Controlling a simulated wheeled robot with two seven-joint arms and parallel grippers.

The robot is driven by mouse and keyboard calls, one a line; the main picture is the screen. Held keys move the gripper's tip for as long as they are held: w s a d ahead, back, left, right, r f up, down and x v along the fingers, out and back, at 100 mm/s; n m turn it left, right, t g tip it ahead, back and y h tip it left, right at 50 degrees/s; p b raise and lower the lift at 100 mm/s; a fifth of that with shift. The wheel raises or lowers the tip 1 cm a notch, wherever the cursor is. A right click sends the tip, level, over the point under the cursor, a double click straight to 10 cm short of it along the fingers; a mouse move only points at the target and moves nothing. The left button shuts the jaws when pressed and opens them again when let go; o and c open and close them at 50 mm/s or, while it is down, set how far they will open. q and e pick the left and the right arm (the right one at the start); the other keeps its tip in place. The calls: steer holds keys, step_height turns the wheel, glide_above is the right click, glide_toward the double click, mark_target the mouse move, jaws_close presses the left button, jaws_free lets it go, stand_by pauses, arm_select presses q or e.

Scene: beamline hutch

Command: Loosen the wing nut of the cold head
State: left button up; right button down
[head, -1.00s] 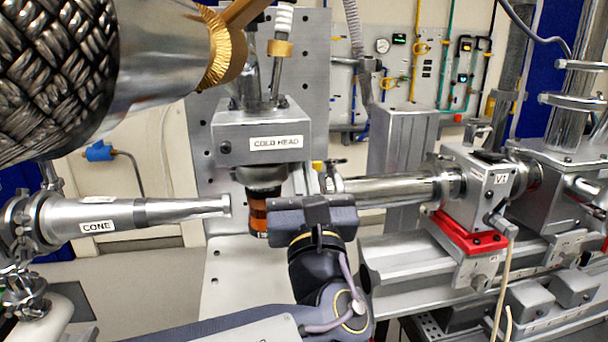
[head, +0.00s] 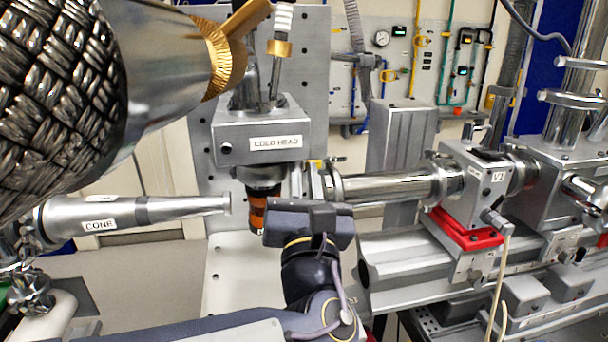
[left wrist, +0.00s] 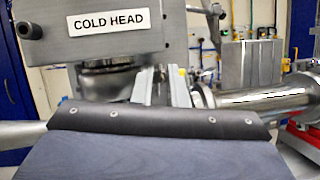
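The cold head (head: 240,136) is a grey metal block with a white label, mounted in front of a perforated upright plate. Under it are a dark round flange and an orange-brown cylinder (head: 257,212). It also fills the upper left of the left wrist view (left wrist: 40,60). My left gripper (head: 305,182) is just below and to the right of the block, fingers pointing away from me. In the left wrist view its two grey fingers (left wrist: 160,88) stand apart beside the flange. Small dark and metallic parts show between them; I cannot make out the wing nut. My right gripper is out of view.
A steel pipe (head: 390,187) runs right from near the fingers to the V3 valve block (head: 475,185) on a red base. The CONE tube (head: 150,211) points in from the left. A braided hose with gold collar (head: 65,90) looms upper left.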

arm_select(q)
steer(key=b+v, duration=0.1)
steer(key=v, duration=0.6)
